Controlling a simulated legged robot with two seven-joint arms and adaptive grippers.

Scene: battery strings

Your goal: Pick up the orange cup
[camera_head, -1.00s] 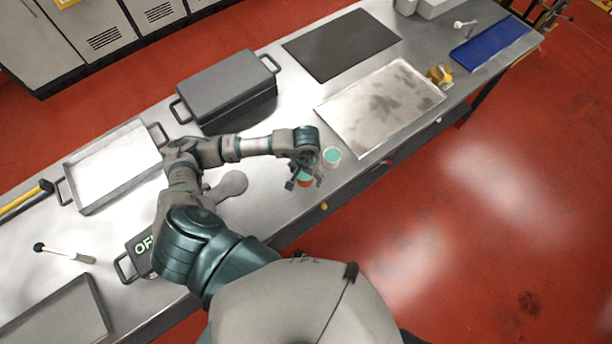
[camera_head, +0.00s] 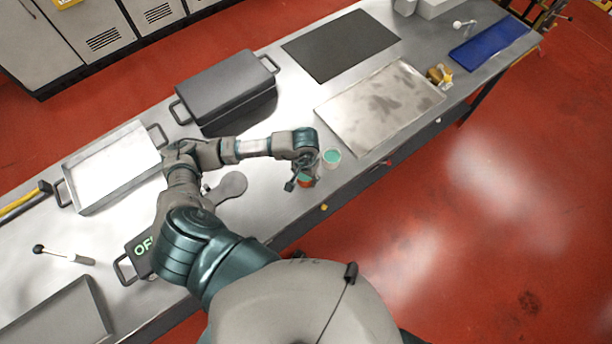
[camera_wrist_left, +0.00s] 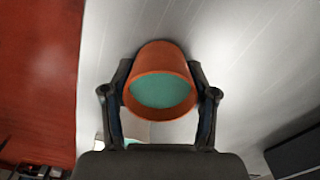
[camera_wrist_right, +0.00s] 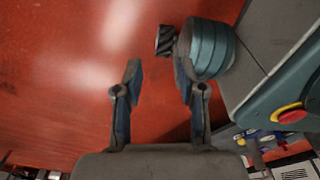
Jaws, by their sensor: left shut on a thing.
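The orange cup (camera_head: 307,183), with a teal inside, is near the front edge of the metal table in the head view. It fills the middle of the left wrist view (camera_wrist_left: 160,56). My left gripper (camera_head: 302,179) comes at it from above, with one finger against each side of the cup, and is shut on it. I cannot tell whether the cup's bottom touches the table. My right gripper (camera_wrist_right: 159,70) is open and empty over red floor in the right wrist view; it is not visible in the head view.
A pale cup with teal contents (camera_head: 332,164) stands close beside the orange cup. A metal tray (camera_head: 345,128) lies beyond it and a dark lidded box (camera_head: 228,88) stands behind. A grey spoon-shaped thing (camera_head: 233,185) lies left of the gripper. The table's front edge is near.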

